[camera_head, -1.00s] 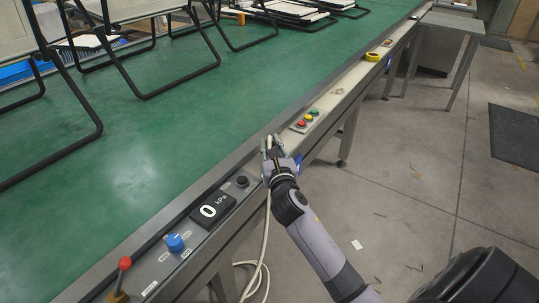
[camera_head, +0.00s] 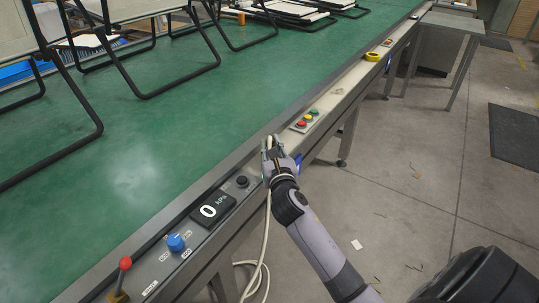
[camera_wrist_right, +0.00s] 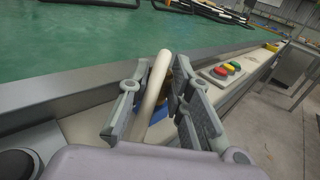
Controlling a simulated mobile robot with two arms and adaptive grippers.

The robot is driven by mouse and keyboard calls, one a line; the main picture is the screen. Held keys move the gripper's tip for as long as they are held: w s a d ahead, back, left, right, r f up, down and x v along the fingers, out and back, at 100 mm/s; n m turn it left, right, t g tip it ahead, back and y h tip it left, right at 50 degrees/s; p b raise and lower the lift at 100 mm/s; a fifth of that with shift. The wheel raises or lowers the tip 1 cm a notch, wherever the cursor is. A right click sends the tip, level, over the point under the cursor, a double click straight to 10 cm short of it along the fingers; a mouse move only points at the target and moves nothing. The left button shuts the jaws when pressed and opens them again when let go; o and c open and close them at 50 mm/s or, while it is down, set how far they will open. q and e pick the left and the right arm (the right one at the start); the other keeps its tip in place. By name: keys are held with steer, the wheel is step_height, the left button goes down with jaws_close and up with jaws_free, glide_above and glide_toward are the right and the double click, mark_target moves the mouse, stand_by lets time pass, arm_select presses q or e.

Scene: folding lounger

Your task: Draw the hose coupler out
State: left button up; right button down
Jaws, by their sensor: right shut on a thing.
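My right gripper (camera_head: 272,147) is at the conveyor's side rail and is shut on the hose coupler. In the right wrist view a cream hose (camera_wrist_right: 156,82) rises between the two fingers (camera_wrist_right: 153,105). The coupler body is mostly hidden by the fingers, so I cannot tell how far it sits in its socket. A bit of blue shows low between the fingers. In the head view the hose (camera_head: 267,235) hangs from the rail down to the floor. My left gripper is not in view.
The rail carries a 0 kPa display (camera_head: 209,210), a black button (camera_head: 242,181), a blue knob (camera_head: 176,243), a red-knobbed lever (camera_head: 125,264) and a colored button box (camera_head: 306,121). A yellow tape roll (camera_head: 373,56) lies farther along. Loungers stand on the green belt (camera_head: 190,115).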

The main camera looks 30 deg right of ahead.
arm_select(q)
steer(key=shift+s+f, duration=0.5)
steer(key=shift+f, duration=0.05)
arm_select(e)
steer(key=shift+r, duration=0.1)
stand_by(1.4)
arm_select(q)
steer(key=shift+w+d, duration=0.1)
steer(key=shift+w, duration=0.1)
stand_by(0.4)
arm_select(e)
steer(key=shift+r+p, duration=0.5)
steer(key=shift+p, duration=0.3)
steer(key=shift+r+p, duration=0.6)
steer(key=shift+p, duration=0.1)
steer(key=shift+r+p, duration=0.6)
steer(key=shift+p, duration=0.05)
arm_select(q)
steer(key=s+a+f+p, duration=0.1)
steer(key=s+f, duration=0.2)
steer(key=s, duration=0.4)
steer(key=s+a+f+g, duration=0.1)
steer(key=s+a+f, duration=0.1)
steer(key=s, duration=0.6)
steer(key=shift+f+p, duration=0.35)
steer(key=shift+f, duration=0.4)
arm_select(e)
steer(key=shift+r, duration=0.75)
